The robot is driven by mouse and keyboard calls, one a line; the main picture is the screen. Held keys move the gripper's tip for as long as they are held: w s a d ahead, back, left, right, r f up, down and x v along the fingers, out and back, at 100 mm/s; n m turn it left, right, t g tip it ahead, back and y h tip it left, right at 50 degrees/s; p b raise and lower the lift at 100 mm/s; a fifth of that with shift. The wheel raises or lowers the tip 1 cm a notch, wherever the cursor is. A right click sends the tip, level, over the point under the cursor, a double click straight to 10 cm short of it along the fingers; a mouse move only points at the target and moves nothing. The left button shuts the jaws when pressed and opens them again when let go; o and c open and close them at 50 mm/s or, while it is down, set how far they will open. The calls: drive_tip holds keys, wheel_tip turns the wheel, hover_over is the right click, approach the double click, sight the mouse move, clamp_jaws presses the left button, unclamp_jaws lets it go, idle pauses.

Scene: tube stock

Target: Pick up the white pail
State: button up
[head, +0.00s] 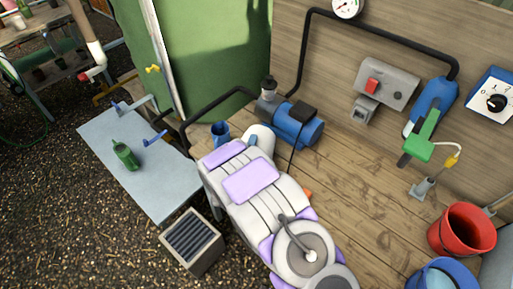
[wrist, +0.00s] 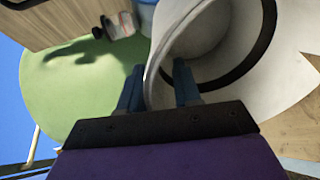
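The white pail (wrist: 215,45) fills the upper right of the wrist view, its grey inside and a dark band showing. In the head view the white pail (head: 262,131) is a small pale shape just past the end of my arm, partly hidden by it. My gripper (wrist: 158,85) has its two blue fingers apart, one on each side of the pail's near wall. The wall looks thin, with gaps to the fingers. The pail's base is hidden.
A blue pump (head: 298,130) with a black pipe stands close right of the white pail. A red bucket (head: 450,243) and a blue bucket (head: 420,281) stand at right. A green bottle (head: 125,155) lies on the grey table (head: 165,190).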

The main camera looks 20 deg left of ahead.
drive_tip(key=shift+w, duration=0.4)
drive_tip(key=shift+a, duration=0.1)
drive_tip(key=c, duration=0.6)
clamp_jaws()
drive_tip(key=shift+s+f, duration=0.1)
drive_tip(key=shift+f, duration=0.1)
